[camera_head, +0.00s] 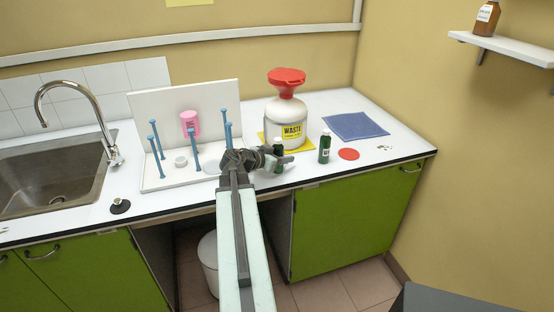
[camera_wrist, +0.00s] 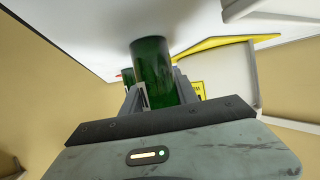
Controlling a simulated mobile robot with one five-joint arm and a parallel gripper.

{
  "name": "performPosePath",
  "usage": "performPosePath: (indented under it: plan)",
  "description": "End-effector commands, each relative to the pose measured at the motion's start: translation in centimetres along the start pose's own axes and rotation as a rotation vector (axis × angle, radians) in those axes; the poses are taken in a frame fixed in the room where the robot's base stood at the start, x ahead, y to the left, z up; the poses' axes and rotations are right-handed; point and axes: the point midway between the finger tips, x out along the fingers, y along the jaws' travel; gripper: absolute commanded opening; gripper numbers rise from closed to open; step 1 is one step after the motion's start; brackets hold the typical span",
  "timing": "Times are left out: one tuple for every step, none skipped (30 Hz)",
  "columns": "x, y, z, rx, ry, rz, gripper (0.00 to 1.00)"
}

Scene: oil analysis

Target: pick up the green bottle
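Two small dark green bottles stand on the white counter. The left green bottle (camera_head: 278,153) is at my gripper (camera_head: 280,161), near the counter's front edge; the other green bottle (camera_head: 325,147) stands apart to the right. In the wrist view a green bottle (camera_wrist: 152,68) is between the fingers of my gripper (camera_wrist: 162,95), one finger on each side. Its end meets the white counter. I cannot tell whether the fingers press on it. The second green bottle (camera_wrist: 127,76) shows partly behind it.
A white waste jug (camera_head: 287,118) with a red funnel (camera_head: 287,80) stands on a yellow mat behind the bottles. A white rack (camera_head: 157,178) with blue pegs is left. A red disc (camera_head: 348,154) and blue cloth (camera_head: 356,126) lie right. A sink (camera_head: 45,180) is far left.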

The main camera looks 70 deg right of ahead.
Motion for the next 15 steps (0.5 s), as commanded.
performPosePath:
  plan:
    - [-0.02,-0.01,0.01,0.000,0.000,0.000,0.19]
    - [-0.02,-0.02,0.01,0.000,0.000,0.000,0.11]
    - [-0.03,-0.02,0.01,0.000,0.000,0.000,0.00]
    - [-0.03,-0.02,0.01,0.000,0.000,0.000,0.00]
    - [-0.04,-0.03,0.00,0.000,0.000,0.000,0.00]
    - [-0.04,-0.03,0.01,0.000,0.000,0.000,0.00]
    - [-0.05,-0.04,0.01,0.000,0.000,-0.001,0.00]
    - [-0.05,-0.04,0.01,0.000,0.000,-0.001,0.00]
    - [-0.06,-0.05,0.01,0.000,0.000,-0.001,0.00]
    - [-0.07,-0.05,0.00,0.000,0.000,-0.001,0.00]
    - [-0.09,-0.05,-0.03,0.000,0.000,-0.001,0.00]
    - [-0.14,-0.07,-0.12,0.000,0.000,-0.001,0.00]
    - [-0.20,-0.08,-0.22,-0.001,0.000,-0.001,0.00]
    - [-0.27,-0.10,-0.35,-0.001,0.000,-0.002,0.00]
    - [-0.40,-0.13,-0.59,-0.001,0.000,-0.002,0.00]
